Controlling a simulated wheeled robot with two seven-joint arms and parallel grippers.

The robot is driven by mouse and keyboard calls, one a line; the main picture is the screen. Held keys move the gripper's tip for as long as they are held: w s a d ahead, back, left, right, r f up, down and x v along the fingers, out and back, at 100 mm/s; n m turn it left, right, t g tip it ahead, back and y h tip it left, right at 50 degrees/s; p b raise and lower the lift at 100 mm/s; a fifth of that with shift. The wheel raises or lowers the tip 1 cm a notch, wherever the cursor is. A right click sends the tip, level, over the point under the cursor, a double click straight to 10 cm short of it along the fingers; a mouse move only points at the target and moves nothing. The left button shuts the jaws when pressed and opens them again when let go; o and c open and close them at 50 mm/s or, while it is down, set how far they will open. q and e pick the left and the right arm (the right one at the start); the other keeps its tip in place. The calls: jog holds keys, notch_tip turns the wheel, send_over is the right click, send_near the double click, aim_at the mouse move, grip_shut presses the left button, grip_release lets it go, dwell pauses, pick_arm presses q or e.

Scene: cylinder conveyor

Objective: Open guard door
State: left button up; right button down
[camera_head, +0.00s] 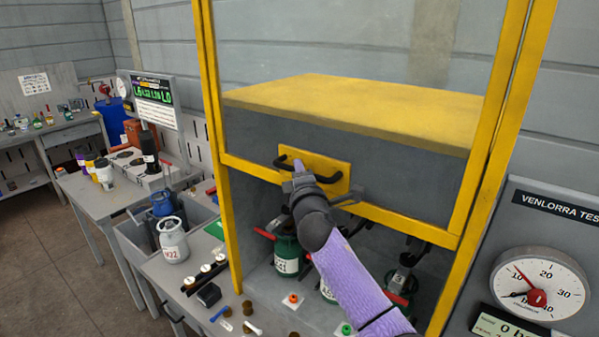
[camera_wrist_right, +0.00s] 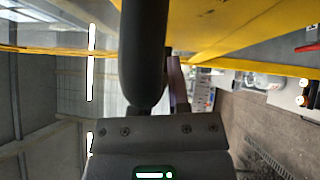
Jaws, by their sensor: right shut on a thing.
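The guard door is a clear panel in a yellow frame, and its lower rail (camera_head: 408,226) sits partway up the yellow-posted enclosure. A black handle (camera_head: 282,161) is mounted on a yellow plate (camera_head: 321,168) at that rail. My right gripper (camera_head: 301,172) is shut on the handle. The right wrist view shows the thick black handle bar (camera_wrist_right: 144,50) close up at the gripper, beside a purple finger (camera_wrist_right: 177,85). The gripper and forearm cover part of the handle and plate. My left gripper is in neither view.
Below the door rail, green cylinders (camera_head: 288,256) with red levers stand inside the enclosure. A pressure gauge panel (camera_head: 541,287) is at the right. A grey cylinder (camera_head: 173,240), bins and a side table (camera_head: 110,197) are at the left.

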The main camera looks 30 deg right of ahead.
jog(key=c, duration=0.6)
grip_release()
jog(key=v, duration=1)
jog(key=shift+b, duration=0.4)
jog(key=shift+f, duration=0.1)
